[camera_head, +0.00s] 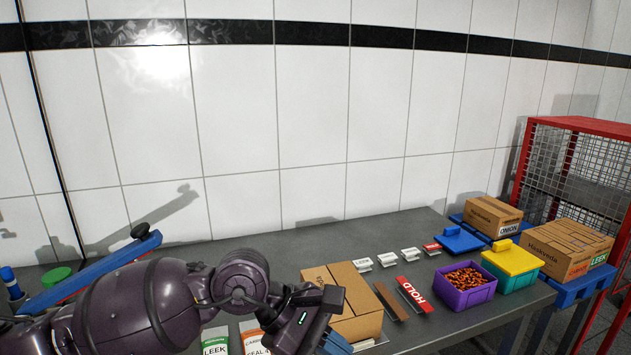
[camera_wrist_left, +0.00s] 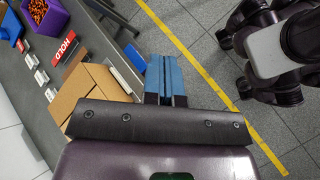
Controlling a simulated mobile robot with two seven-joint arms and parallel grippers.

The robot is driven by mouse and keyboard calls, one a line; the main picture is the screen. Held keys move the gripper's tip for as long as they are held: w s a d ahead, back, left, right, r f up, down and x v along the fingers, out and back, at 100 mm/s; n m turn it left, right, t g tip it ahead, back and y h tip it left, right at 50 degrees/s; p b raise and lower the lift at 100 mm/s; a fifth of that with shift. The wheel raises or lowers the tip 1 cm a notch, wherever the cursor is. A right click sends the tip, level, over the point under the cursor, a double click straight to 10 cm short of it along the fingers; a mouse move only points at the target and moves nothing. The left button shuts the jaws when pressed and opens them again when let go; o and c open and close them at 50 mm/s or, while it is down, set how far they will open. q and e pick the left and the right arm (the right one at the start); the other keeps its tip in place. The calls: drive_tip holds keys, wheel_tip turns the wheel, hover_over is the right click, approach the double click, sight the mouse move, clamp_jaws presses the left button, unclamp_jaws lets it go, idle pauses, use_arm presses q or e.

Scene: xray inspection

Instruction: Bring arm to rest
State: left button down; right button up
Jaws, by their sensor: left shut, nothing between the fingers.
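My left arm comes in from the left in the head view, in front of the grey table (camera_head: 285,250). Its gripper (camera_head: 335,342) is at the table's front side, just in front of a brown cardboard box (camera_head: 352,310), partly cut off by the frame's lower edge. In the left wrist view the blue fingers (camera_wrist_left: 165,78) are together with nothing between them. They are over the floor beside the table edge, apart from the box (camera_wrist_left: 88,92). My right gripper is not seen in either view.
A red HOLD sign (camera_head: 413,294), a purple bin (camera_head: 464,286) of small orange-brown pieces and a yellow-lidded green bin (camera_head: 511,265) stand to the right. Small label cards (camera_head: 388,259) stand behind. A blue bar (camera_head: 95,272) lies at left. Grey tiled floor (camera_wrist_left: 195,30) is clear beside the fingers.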

use_arm(q)
drive_tip(key=w+a+f+m+t, duration=0.1)
drive_tip(key=a+f+m+t, duration=0.65)
drive_tip(key=m, duration=0.65)
drive_tip(key=a+f+m+t, duration=0.4)
drive_tip(key=a+m+t, duration=0.4)
drive_tip(key=m+t, duration=0.5)
drive_tip(key=s+a+f+n+g+y, duration=0.4)
drive_tip(key=s+a+f+n, duration=0.3)
drive_tip(key=f, duration=0.3)
drive_tip(key=s+a+f+n+g+y, duration=0.4)
drive_tip(key=s+a+f+n+y, duration=0.2)
drive_tip(key=s+f+n, duration=0.3)
drive_tip(key=shift+s+a+f, duration=0.3)
drive_tip(key=shift+a+f, duration=0.2)
drive_tip(key=shift+a, duration=0.3)
